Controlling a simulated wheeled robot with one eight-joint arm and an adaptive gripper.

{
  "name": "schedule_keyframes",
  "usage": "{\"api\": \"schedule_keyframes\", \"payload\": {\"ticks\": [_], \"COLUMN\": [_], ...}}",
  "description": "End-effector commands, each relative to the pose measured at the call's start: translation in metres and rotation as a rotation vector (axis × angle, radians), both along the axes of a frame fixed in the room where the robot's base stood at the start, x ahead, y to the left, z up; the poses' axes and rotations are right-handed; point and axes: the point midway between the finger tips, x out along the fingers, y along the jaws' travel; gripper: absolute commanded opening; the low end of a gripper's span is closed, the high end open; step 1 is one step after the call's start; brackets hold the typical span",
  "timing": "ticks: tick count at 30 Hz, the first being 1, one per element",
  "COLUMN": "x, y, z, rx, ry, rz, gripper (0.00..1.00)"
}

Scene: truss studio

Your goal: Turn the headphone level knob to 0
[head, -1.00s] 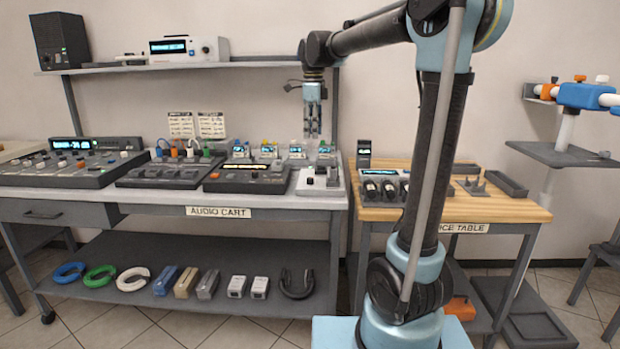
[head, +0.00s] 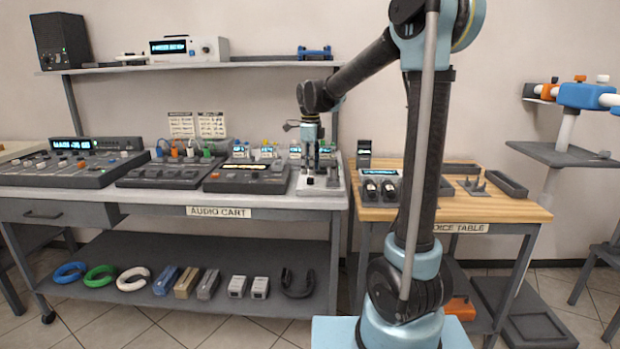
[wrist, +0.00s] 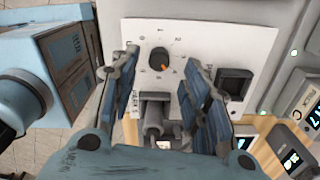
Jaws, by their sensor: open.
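In the wrist view a dark round knob (wrist: 159,60) with an orange pointer mark sits on a white panel (wrist: 200,38) with small dial markings around it. The pointer is toward the lower right in that view; the printed numbers are too small to read. My gripper (wrist: 162,70) is open, its two fingers on either side of the knob in the picture, with nothing between them. I cannot tell how far the tips are from the panel. In the head view my gripper (head: 320,172) is over the white unit (head: 309,190) at the cart's right end, hiding its knob.
A dark rectangular socket (wrist: 236,83) is right of the knob in the wrist view. A dark mixer box (head: 246,180) stands left of the white unit on the audio cart (head: 160,197). A wooden table (head: 470,208) with small devices is to the right.

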Motion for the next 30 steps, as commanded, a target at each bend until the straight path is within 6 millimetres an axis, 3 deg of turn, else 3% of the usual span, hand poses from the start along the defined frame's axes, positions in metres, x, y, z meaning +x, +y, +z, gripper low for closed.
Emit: {"api": "schedule_keyframes", "payload": {"ticks": [9,21,27,30], "x": [0.000,0.000,0.000,0.000], "y": [0.000,0.000,0.000,0.000], "z": [-0.036,-0.041,-0.041,-0.041], "rx": [0.000,0.000,0.000,0.000], "ry": [0.000,0.000,0.000,-0.001], "rz": [0.000,0.000,0.000,0.000], "gripper": [0.43,0.43,0.00,0.00]}}
